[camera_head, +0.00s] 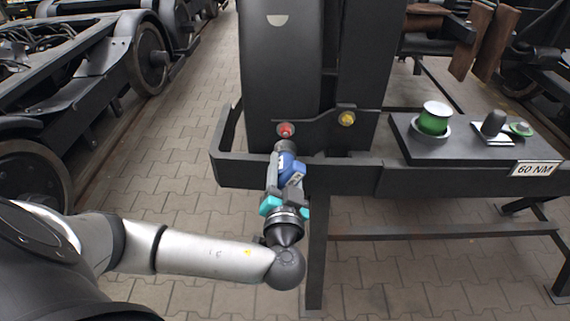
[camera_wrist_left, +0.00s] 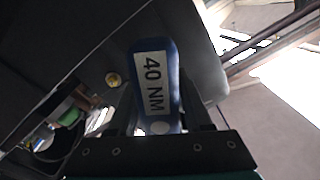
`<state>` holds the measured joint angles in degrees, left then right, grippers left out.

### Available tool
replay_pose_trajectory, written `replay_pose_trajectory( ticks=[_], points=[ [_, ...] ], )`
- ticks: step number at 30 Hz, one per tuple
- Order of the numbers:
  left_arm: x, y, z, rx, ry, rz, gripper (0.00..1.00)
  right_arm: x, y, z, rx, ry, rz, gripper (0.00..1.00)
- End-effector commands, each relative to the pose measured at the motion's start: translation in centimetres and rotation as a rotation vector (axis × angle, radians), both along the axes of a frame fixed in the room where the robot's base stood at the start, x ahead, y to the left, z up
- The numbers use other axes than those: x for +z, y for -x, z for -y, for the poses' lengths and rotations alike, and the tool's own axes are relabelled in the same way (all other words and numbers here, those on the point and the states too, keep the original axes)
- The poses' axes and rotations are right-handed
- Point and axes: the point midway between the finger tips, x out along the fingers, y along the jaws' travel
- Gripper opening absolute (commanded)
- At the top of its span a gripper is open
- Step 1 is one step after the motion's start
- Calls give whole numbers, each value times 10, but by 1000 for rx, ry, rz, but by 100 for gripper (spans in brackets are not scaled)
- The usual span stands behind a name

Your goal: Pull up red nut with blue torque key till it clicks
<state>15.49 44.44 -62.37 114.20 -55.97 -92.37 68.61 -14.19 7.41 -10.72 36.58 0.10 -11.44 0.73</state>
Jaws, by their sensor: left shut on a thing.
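The blue torque key (camera_head: 290,167) is held between the fingers of my left gripper (camera_head: 285,186), at the front of the dark bogie frame. In the left wrist view the key (camera_wrist_left: 154,75) fills the middle and bears a "40 NM" label. The red nut (camera_head: 286,129) sits on the dark bracket, just beyond the dark end of the key in the head view. I cannot tell whether that end touches or sits on the nut. The red nut is hidden in the left wrist view. My right gripper is in neither view.
A yellow nut (camera_head: 346,118) sits to the right on the same bracket. A dark shelf (camera_head: 440,150) with a "60 NM" label (camera_head: 536,169) carries a green-and-white item (camera_head: 434,118) and a black-and-green one (camera_head: 494,122). Paved floor (camera_head: 200,130) lies clear at left.

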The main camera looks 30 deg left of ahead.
Motion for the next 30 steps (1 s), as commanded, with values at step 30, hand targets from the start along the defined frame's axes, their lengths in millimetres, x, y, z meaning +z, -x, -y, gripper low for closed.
replay_pose_trajectory(
  ticks=[30],
  points=[
    [1,-42,-26,2,-1,5,0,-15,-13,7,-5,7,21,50]
  ],
)
